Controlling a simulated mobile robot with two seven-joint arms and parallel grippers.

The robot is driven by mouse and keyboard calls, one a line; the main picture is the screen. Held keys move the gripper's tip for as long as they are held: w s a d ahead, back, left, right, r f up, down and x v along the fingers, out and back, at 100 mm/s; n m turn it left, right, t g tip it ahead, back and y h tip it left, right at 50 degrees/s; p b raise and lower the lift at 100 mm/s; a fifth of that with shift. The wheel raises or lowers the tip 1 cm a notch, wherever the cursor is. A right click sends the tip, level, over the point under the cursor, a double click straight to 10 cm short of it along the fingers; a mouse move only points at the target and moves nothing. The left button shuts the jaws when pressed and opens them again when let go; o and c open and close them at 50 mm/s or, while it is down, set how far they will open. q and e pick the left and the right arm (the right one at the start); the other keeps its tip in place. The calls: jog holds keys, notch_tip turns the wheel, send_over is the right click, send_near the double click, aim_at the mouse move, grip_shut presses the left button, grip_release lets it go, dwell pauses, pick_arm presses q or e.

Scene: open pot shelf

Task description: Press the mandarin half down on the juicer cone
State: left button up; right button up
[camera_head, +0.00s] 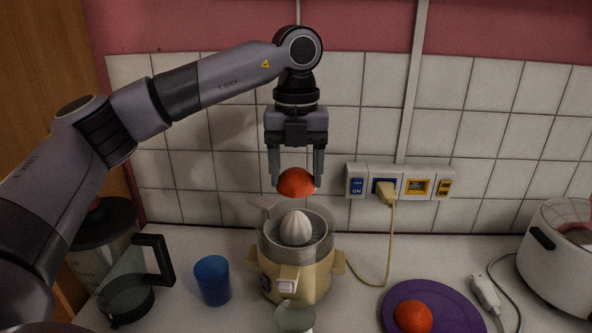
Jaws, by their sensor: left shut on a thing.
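My left gripper (296,182) points straight down and is shut on an orange-red mandarin half (296,181), with a finger on each side of it. The half's rounded side faces up, and its cut side is hidden from view. It hangs a little above the white ribbed juicer cone (296,227), apart from it. The cone stands in the grey bowl of a cream juicer (312,283) on the counter. My right gripper is not in view.
A purple plate (456,309) holds another orange-red mandarin piece (413,316). A blue cup (212,280), a glass jug (125,275) and a clear glass (294,316) stand nearby. A white pot (562,262) is at right. A corded plug (387,190) sits in the wall sockets.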

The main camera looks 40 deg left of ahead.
aim_at(296, 212)
pick_arm(q)
jog(key=shift+a+f, duration=0.1)
jog(key=shift+f+b, duration=1.7)
jog(key=shift+f, duration=0.2)
jog(key=shift+f, duration=0.2)
jog(key=shift+f+b, duration=0.8)
jog(key=shift+f, duration=0.25)
jog(key=shift+f+b, duration=0.5)
jog(key=shift+f, duration=0.3)
dwell(4.0)
